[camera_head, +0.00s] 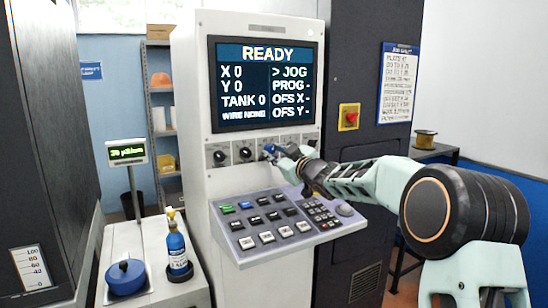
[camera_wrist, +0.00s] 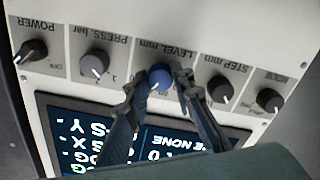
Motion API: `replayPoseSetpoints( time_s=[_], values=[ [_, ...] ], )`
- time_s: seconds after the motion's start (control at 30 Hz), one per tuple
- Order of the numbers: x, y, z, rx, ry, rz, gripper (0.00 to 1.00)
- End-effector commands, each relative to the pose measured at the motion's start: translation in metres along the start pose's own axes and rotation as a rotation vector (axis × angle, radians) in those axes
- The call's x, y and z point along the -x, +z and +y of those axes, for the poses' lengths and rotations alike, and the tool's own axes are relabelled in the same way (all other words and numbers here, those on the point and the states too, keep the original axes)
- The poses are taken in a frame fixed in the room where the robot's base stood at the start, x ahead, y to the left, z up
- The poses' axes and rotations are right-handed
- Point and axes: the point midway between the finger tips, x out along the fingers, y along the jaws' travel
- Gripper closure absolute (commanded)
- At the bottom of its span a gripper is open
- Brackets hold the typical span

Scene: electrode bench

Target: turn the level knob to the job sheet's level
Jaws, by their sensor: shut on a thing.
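The blue level knob (camera_wrist: 159,78) sits in the middle of the knob row under the label "LEVEL mm", which appears upside down in the wrist view. My gripper (camera_wrist: 162,84) is shut on it, one finger at each side. In the head view my gripper (camera_head: 275,152) is at the panel below the screen and covers most of the level knob. The knob's pointer setting cannot be read. The job sheet (camera_head: 398,85) hangs on the dark cabinet at the right; its lines are too small to read surely. The screen (camera_head: 264,85) shows READY and TANK 0.
Other black knobs flank the level knob: PRESS (camera_wrist: 94,63) and STEP (camera_wrist: 220,89) are nearest. A sloped keypad (camera_head: 270,220) juts out below my gripper. A red stop button (camera_head: 349,117) is to the right. A blue bottle (camera_head: 177,245) and blue pot (camera_head: 126,277) stand lower left.

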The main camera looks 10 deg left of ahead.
Motion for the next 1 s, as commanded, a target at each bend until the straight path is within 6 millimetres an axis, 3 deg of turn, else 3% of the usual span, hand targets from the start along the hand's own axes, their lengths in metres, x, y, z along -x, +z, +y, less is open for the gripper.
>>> replayPoseSetpoints(
  time_s=[0.4,0.93,0.97,1.0],
  values=[
    [0.0000,0.0007,-0.0004,0.187,0.000,-0.001,1.00],
    [0.0000,0.0004,-0.0003,0.209,-0.001,-0.001,1.00],
    [0.0000,0.0004,-0.0002,0.209,-0.001,-0.001,0.75],
    [0.0000,0.0004,-0.0002,0.209,-0.001,-0.001,0.70]
  ],
)
